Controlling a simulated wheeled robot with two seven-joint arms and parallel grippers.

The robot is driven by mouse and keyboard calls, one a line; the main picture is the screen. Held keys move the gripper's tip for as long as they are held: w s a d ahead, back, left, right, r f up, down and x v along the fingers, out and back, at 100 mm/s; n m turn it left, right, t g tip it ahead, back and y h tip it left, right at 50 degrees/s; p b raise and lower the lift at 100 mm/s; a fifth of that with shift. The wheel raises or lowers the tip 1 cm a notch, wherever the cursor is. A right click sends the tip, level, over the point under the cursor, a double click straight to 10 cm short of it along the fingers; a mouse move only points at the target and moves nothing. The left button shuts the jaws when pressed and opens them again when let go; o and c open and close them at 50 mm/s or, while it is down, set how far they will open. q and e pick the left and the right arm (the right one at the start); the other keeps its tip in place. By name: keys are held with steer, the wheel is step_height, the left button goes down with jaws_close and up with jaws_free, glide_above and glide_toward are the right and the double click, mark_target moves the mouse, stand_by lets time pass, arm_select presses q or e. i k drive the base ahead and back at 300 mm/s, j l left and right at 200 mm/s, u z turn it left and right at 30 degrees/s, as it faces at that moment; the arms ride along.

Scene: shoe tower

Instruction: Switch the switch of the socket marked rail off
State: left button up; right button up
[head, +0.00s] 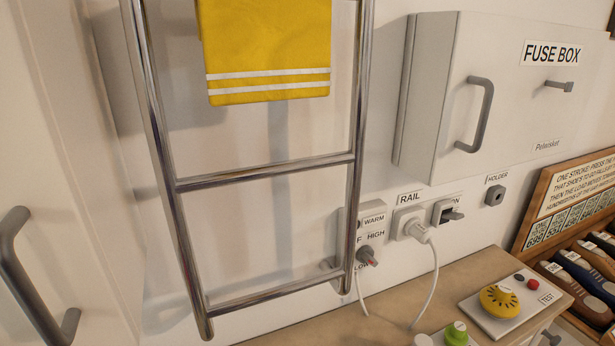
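The socket marked RAIL (402,217) is on the white wall, right of the towel rail's foot. A white plug (418,233) sits in it, and its cord hangs down to the counter. The switch (449,215), with a grey lever, is on the right part of the same plate. The lever sticks out to the right; an ON label, partly readable, is above it. I cannot tell the switch position for sure. Neither of my grippers shows in the head view.
The chrome towel rail (265,174) with a yellow towel (265,45) stands left. A dial (366,254) is between rail and socket. The fuse box (480,100) juts out above. Below, the counter (440,294) bears a yellow knob (499,299) and green knob (456,332).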

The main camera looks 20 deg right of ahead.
mark_target(455, 217)
steer(key=z, duration=1.5)
steer(key=l, duration=0.3)
steer(key=i+l, duration=0.15)
steer(key=l, duration=0.15)
